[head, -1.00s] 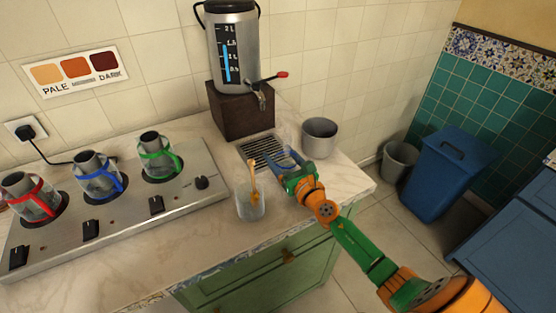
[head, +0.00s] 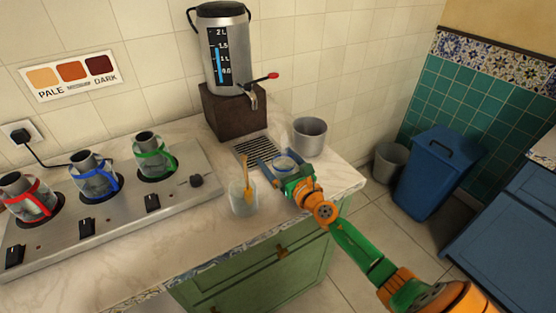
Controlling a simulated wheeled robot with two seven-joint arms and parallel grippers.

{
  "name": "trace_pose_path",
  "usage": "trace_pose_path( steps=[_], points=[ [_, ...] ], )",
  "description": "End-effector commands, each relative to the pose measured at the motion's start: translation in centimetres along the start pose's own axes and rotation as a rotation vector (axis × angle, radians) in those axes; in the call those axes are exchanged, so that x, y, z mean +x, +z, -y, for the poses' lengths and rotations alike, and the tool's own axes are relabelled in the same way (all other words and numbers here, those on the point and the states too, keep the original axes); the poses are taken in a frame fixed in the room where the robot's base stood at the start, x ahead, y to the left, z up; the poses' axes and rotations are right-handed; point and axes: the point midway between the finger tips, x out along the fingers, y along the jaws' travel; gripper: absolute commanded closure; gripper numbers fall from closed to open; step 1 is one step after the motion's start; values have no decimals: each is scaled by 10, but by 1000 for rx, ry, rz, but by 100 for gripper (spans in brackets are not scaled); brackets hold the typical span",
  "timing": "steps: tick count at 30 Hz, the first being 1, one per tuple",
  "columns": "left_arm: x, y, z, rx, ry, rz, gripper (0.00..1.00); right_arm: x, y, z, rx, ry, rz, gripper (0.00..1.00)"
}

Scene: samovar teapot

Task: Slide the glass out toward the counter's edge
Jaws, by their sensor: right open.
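A small clear glass (head: 285,161) stands by the right end of the drip grate, its round rim showing between the fingers of my right gripper (head: 280,162). The gripper is open, with a finger on either side of the glass; I cannot tell whether they touch it. The glass's lower part is hidden by the gripper. Another clear glass (head: 243,199) with an orange spoon (head: 247,178) leaning in it stands on the counter (head: 165,250), left of my right gripper and near the front edge. My left gripper is not in view.
The samovar (head: 225,50) stands on a brown block (head: 229,112) behind the grate (head: 252,148). A grey pot (head: 309,138) is close behind my right gripper. A stove (head: 110,218) with red, blue and green-handled pots fills the left. A blue bin (head: 437,172) stands on the floor.

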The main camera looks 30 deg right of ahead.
Motion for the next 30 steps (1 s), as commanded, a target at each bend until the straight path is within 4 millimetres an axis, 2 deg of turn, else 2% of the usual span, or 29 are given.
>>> trace_pose_path(
  steps=[4, 9, 15, 30],
  points=[
    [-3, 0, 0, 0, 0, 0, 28, -11, 0, 0, -2, 1, -2, 0],
    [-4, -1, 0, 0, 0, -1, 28, -43, -1, 0, -2, 1, -4, 0],
    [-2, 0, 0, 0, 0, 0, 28, -68, -1, 0, 0, 0, -1, 0],
    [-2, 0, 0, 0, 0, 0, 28, -71, 0, 0, 0, 0, 0, 0]
  ],
)
